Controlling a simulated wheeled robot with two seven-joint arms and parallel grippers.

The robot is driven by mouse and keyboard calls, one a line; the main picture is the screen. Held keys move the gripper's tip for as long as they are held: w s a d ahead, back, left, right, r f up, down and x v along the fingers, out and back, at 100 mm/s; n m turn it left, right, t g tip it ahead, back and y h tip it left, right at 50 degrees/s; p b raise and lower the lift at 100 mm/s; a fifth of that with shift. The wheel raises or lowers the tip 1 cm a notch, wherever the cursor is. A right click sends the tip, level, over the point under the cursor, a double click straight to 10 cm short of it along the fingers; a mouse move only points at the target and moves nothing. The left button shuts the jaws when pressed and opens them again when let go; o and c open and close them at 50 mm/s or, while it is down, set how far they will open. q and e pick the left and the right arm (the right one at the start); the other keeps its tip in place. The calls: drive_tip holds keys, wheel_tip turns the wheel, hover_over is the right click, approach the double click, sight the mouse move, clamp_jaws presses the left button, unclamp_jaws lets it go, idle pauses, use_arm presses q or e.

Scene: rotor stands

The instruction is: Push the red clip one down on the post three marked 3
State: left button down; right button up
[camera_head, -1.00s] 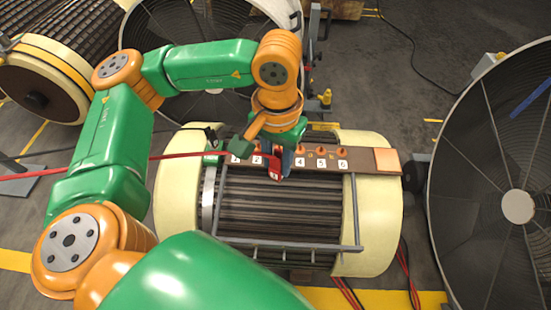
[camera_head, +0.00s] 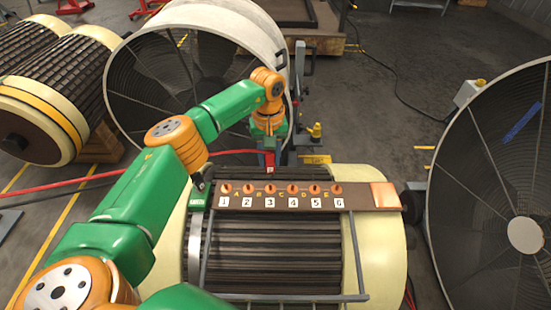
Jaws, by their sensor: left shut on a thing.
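The red clip (camera_head: 269,163) is in my left gripper (camera_head: 268,148), which is shut on it and points down. The clip shows just beyond the far edge of the brown board (camera_head: 365,195), apart from the posts in the picture. Its height above the board is hard to tell. Post three (camera_head: 270,189) is a small orange peg above the label 3 (camera_head: 270,202), almost straight below the clip in the picture. Similar orange posts stand in a row over labels 1 to 6. My right gripper is not in view.
The board lies across a cream-ended rotor (camera_head: 378,240) with a grey frame. A red cable (camera_head: 90,182) runs in from the left behind my arm. A large round housing (camera_head: 195,70) stands behind, another (camera_head: 500,170) at right. Open floor (camera_head: 385,130) lies between.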

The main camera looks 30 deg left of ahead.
sight(270, 185)
use_arm(q)
drive_tip(key=shift+d+f+b, duration=0.1)
drive_tip(key=shift+f+b, duration=0.3)
drive_tip(key=shift+f, duration=0.1)
wheel_tip(270, 185, down, 6)
drive_tip(key=b, duration=0.5)
drive_tip(key=shift+f+b, duration=0.35)
drive_tip(key=shift+f, duration=0.15)
drive_tip(key=c, duration=0.5)
unclamp_jaws()
